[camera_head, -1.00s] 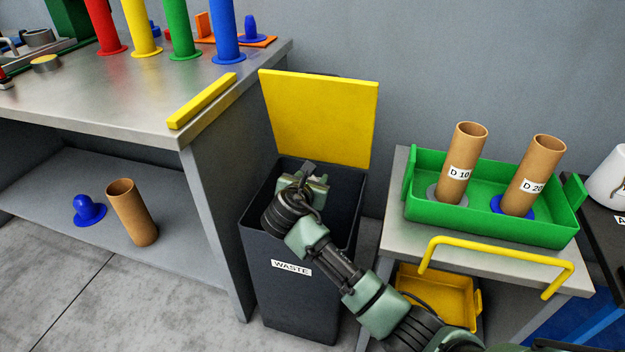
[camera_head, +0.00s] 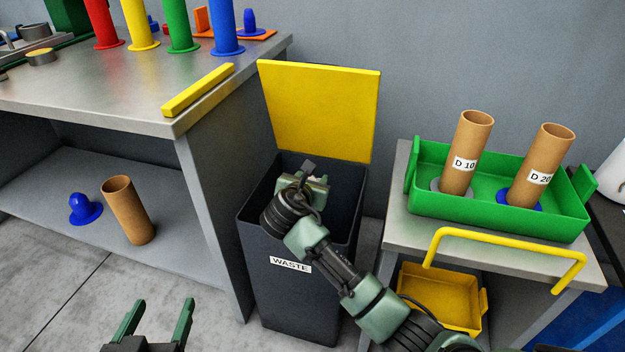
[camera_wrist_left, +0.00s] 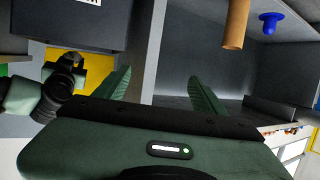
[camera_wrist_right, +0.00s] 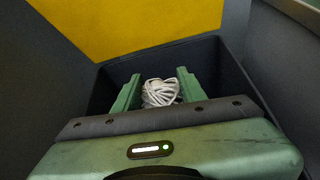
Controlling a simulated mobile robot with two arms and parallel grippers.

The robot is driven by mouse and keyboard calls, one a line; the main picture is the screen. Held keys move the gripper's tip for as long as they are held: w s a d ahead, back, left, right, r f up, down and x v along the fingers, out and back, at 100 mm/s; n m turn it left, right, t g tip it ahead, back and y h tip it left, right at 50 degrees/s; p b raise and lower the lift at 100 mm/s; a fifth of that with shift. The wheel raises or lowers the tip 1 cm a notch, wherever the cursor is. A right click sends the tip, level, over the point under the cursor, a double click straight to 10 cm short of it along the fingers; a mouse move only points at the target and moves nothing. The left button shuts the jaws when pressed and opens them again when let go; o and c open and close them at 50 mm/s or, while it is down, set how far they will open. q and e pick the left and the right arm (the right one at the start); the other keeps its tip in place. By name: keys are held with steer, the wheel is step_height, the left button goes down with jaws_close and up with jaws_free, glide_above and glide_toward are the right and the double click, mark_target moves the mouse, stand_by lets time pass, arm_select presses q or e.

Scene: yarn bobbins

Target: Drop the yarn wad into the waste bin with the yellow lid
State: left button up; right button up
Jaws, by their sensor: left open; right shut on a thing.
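The waste bin (camera_head: 285,300) is dark grey with a WASTE label, and its yellow lid (camera_head: 320,112) stands open at the back. My right gripper (camera_wrist_right: 158,88) reaches into the mouth of the bin and is shut on the yarn wad (camera_wrist_right: 160,94), a white tangle between its fingers. The bin's dark inner walls surround the wad in the right wrist view. In the head view the right arm's wrist hides the wad. My left gripper (camera_head: 157,318) is open and empty at the bottom left of the head view, over the floor.
A metal workbench (camera_head: 130,115) with coloured posts stands at the left. On its lower shelf are a cardboard tube (camera_head: 130,212) and a blue peg (camera_head: 84,208). At the right a small table holds a green tray (camera_head: 480,215) with two tubes; a yellow bin (camera_head: 440,300) sits below.

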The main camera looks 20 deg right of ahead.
steer(key=shift+f+b, duration=0.75)
steer(key=shift+b, duration=0.35)
steer(key=shift+f+b, duration=0.55)
steer(key=shift+b, duration=0.35)
arm_select(q)
steer(key=s+r+t+h, duration=0.2)
steer(key=r+t, duration=0.4)
steer(key=r, duration=0.3)
steer(key=s+d+r+t+h, duration=0.1)
steer(key=r+t, duration=0.4)
steer(key=r, duration=0.5)
steer(key=shift+s+d+t+h, duration=0.3)
steer(key=shift+s+t+h, duration=0.15)
steer(key=shift+h, duration=0.25)
arm_select(e)
steer(key=o, duration=1.4)
